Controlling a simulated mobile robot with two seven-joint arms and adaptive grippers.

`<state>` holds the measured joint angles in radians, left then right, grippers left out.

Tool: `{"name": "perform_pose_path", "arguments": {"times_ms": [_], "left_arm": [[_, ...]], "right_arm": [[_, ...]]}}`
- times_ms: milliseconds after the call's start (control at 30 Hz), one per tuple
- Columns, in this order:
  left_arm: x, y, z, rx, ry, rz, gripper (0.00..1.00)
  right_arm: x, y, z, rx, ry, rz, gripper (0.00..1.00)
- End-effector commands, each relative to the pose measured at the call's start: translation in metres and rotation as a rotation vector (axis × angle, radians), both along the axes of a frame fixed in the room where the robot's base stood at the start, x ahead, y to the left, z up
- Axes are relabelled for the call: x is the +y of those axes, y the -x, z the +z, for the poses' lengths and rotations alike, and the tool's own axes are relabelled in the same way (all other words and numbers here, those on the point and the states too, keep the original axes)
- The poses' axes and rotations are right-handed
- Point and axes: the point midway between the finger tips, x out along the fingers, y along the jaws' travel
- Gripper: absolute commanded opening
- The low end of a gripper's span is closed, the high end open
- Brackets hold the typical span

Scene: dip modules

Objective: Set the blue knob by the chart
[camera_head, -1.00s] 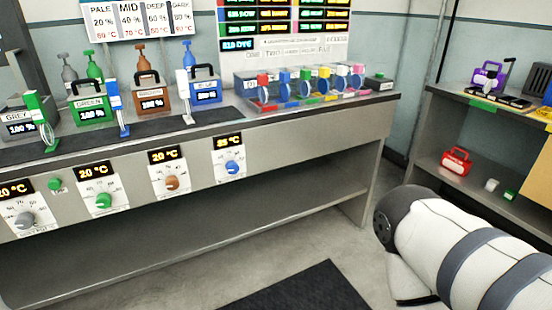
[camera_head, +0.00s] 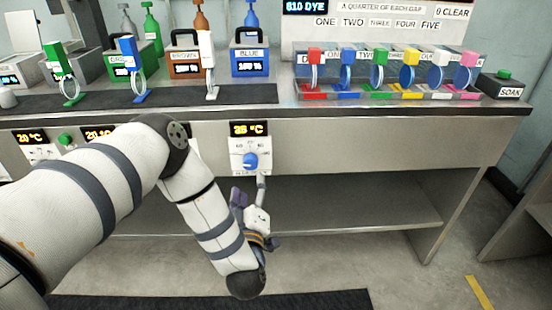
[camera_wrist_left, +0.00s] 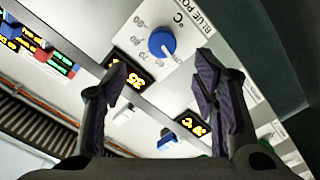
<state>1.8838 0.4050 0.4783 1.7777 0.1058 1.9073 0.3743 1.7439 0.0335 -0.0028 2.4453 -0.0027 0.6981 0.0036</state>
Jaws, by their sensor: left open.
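The blue knob (camera_head: 251,160) sits on a white dial plate (camera_head: 237,148) on the bench front, under a lit display (camera_head: 248,129) with a °C reading that is hard to read exactly. In the left wrist view the blue knob (camera_wrist_left: 162,43) lies just beyond and between the fingertips. My left gripper (camera_head: 250,190) is open and empty, just below the dial in the head view; its dark fingers (camera_wrist_left: 162,72) stand apart, not around the knob. The temperature chart is out of the head view now. My right gripper is not in view.
Above, the bench holds a blue container (camera_head: 250,62), a brown container (camera_head: 186,68), several coloured clips on a clear rack (camera_head: 385,80) and a SOAK box (camera_head: 503,86). A shelf (camera_head: 350,205) runs under the bench. My left arm covers the neighbouring dials.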

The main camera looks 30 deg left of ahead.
Motion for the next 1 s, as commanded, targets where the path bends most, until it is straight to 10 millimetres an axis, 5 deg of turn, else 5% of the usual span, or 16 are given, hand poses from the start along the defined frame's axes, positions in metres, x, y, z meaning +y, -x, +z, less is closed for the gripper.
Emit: {"name": "perform_pose_path", "arguments": {"times_ms": [400, 800, 1000], "left_arm": [[0.05, -0.081, -0.002, 0.0, -0.002, -0.001, 0.54], [0.058, -0.096, 0.0, 0.003, -0.001, -0.004, 0.54], [0.058, -0.096, 0.0, 0.003, -0.001, -0.004, 0.13]], "right_arm": [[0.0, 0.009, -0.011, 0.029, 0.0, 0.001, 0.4], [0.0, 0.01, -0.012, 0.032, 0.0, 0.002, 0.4], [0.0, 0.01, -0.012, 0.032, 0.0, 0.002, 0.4]]}}
